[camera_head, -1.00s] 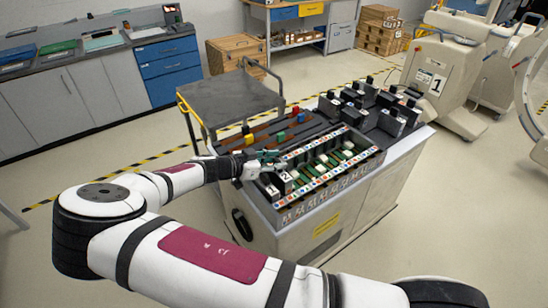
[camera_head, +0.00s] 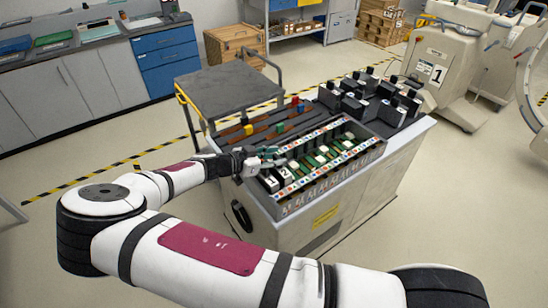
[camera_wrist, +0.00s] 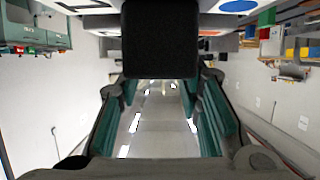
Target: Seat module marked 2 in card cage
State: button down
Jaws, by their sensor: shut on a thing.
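The module marked 2 (camera_head: 285,173) shows its white numbered face at the near left end of the card cage (camera_head: 322,182). It stands right beside the module marked 1 (camera_head: 271,183). My gripper (camera_head: 268,156) is just behind and above these two modules and is shut on a black block, seemingly the handle of module 2. In the wrist view this black block (camera_wrist: 160,40) lies between the teal finger pads. The gripper hides the top of the module, and I cannot tell how deep its lower edge is.
Green boards with white blocks (camera_head: 322,159) fill part of the cage. Several black modules (camera_head: 385,100) stand on the cart's far right.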

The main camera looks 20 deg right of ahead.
jog(key=c, duration=1.1)
grip_release()
jog(key=shift+f, duration=0.1)
jog(key=shift+o, duration=0.2)
jog(key=v, duration=1.2)
jog(key=shift+d, duration=0.1)
